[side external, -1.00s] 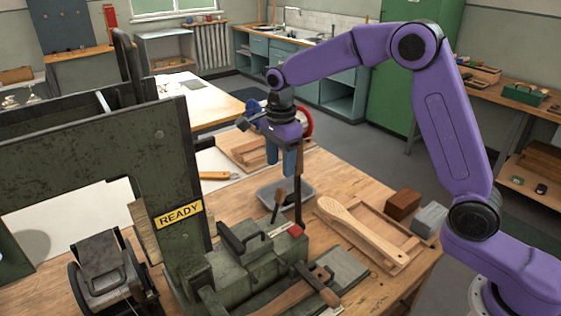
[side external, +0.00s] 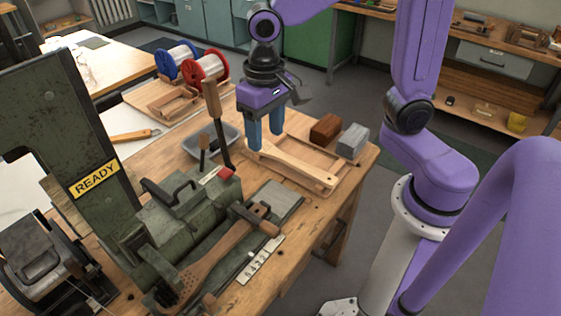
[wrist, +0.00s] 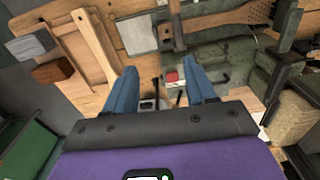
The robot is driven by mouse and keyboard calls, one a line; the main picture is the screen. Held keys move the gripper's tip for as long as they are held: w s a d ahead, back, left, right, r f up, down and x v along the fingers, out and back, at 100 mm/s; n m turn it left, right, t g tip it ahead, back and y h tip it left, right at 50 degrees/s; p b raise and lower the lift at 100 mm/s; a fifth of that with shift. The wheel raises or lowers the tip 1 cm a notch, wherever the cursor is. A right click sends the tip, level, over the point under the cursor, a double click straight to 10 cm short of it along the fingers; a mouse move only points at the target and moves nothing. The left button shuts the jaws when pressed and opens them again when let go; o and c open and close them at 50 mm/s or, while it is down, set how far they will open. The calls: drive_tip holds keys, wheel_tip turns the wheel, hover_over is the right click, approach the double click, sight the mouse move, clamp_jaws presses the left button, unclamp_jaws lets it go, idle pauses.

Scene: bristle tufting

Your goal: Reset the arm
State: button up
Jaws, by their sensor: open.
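My gripper (side external: 268,148) has blue fingers, spread apart and empty, and points down above the bench. In the side view its fingertips overlap the wide end of a pale wooden brush blank (side external: 297,166) lying on a wooden tray (side external: 325,186); I cannot tell the height. In the wrist view my gripper (wrist: 162,68) has nothing held between its fingers. The blank (wrist: 92,40) lies left of them, and the green machine's red button (wrist: 172,76) shows in the gap.
A dark upright lever with a wooden grip (side external: 211,100) stands left of my gripper beside a grey bin (side external: 190,145). Blue (side external: 167,64) and red (side external: 190,69) spools stand behind. Brown (side external: 325,129) and grey (side external: 352,140) blocks sit right. A READY sign (side external: 94,180) marks the tall panel.

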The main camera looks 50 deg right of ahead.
drive_tip(key=s+d+f+n, duration=0.1)
drive_tip(key=s+d+n, duration=0.2)
drive_tip(key=s+n, duration=0.3)
drive_tip(key=s+d+f+n, duration=0.1)
drive_tip(key=s+d+n, duration=0.3)
drive_tip(key=s+n, duration=0.3)
drive_tip(key=s, duration=0.2)
drive_tip(key=shift+s+d, duration=0.3)
drive_tip(key=shift+s, duration=0.05)
